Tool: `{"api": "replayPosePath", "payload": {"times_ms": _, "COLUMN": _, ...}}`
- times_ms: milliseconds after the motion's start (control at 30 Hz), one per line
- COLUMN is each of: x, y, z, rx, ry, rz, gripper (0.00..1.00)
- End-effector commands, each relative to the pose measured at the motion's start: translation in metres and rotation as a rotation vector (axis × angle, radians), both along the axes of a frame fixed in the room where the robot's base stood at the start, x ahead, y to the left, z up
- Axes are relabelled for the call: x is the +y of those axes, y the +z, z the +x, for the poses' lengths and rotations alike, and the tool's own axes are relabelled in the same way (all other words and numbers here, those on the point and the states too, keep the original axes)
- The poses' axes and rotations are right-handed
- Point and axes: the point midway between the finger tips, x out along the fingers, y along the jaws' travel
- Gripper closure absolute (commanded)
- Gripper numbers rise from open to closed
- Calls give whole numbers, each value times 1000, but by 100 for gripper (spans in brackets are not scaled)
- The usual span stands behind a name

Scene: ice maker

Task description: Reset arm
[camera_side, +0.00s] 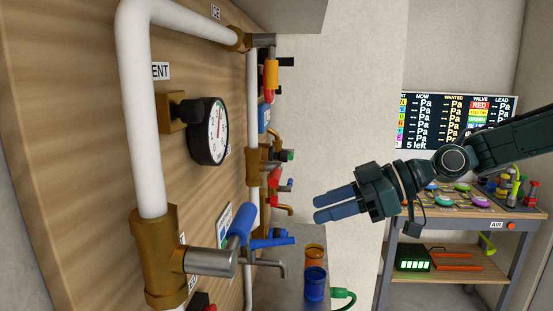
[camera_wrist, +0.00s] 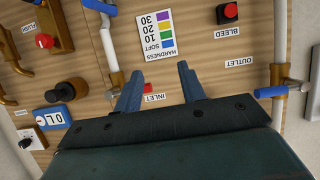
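My gripper (camera_side: 318,208) hangs in free air right of the wooden panel (camera_side: 80,130) in the side view, with its fingers pointing left toward the panel. In the wrist view my gripper (camera_wrist: 160,72) shows two blue-grey fingers spread apart with nothing between them. Behind the fingers is the wooden panel (camera_wrist: 205,45), with a hardness colour chart (camera_wrist: 155,37) and a red INLET button (camera_wrist: 147,88). My gripper appears apart from the panel and its fittings.
White pipes (camera_side: 148,110), a round gauge (camera_side: 208,131) and a blue-handled valve (camera_side: 240,225) stick out from the panel. Orange (camera_side: 315,254) and blue (camera_side: 315,283) cups stand below my gripper. A workbench (camera_side: 455,206) and a display board (camera_side: 459,121) are at the right.

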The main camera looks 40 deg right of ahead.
Motion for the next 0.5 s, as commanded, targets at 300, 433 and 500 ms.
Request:
{"api": "replayPosePath", "payload": {"times_ms": 300, "x": -21, "y": -27, "z": -60, "rx": 240, "ry": -170, "rz": -207, "gripper": 60}}
{"api": "replayPosePath", "payload": {"times_ms": 433, "x": -38, "y": -34, "z": -87, "rx": 334, "ry": -280, "rz": -258, "gripper": 60}}
{"api": "replayPosePath", "payload": {"times_ms": 500, "x": -49, "y": -37, "z": -103, "rx": 382, "ry": -348, "rz": -278, "gripper": 60}}
